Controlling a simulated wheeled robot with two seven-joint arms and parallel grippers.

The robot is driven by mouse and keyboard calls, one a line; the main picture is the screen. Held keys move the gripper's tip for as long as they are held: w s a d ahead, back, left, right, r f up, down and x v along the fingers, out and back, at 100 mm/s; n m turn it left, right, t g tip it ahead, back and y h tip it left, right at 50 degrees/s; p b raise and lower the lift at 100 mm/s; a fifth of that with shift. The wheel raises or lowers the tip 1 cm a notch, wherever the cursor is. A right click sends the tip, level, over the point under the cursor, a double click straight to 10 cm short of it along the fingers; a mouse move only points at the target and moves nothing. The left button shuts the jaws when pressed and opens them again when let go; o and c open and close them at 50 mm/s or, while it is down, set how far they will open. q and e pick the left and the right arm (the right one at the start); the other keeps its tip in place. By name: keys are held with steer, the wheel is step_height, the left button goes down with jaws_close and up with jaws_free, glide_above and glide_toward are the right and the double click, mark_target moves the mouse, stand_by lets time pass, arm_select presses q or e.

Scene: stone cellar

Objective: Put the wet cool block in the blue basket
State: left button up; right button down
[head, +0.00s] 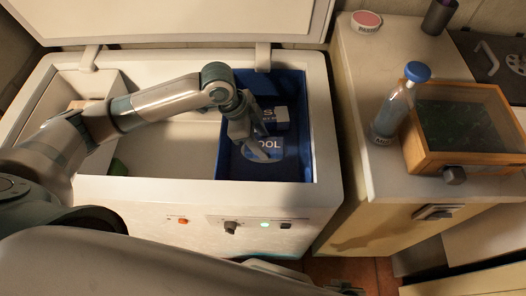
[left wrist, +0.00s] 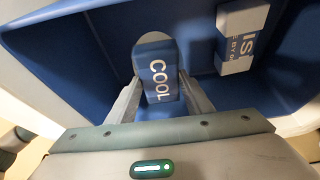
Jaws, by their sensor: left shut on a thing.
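The cool block (head: 265,144), blue with white "COOL" lettering, is inside the blue basket (head: 307,148) in the right part of the open white chest. My left gripper (head: 258,148) reaches down into the basket and is shut on it. In the left wrist view the block (left wrist: 157,68) sits between the two fingers of my left gripper (left wrist: 160,84), with blue basket (left wrist: 105,45) around it. A pale rounded patch shows at the block's end; I cannot tell whether it is water. Contact between block and basket floor is unclear. My right gripper is not in view.
A second block (head: 270,116), blue and pale with partly hidden lettering, lies in the basket behind the cool block. The chest's middle (head: 190,140) looks bare; a green thing (head: 117,167) lies at its left. A bottle (head: 393,108) and wooden case (head: 465,157) stand on the right counter.

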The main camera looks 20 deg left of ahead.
arm_select(q)
steer(key=shift+f, duration=2.5)
steer(key=shift+f, duration=1.9)
steer(key=shift+f, duration=0.1)
steer(key=o, duration=1.2)
steer(key=v, duration=1.2)
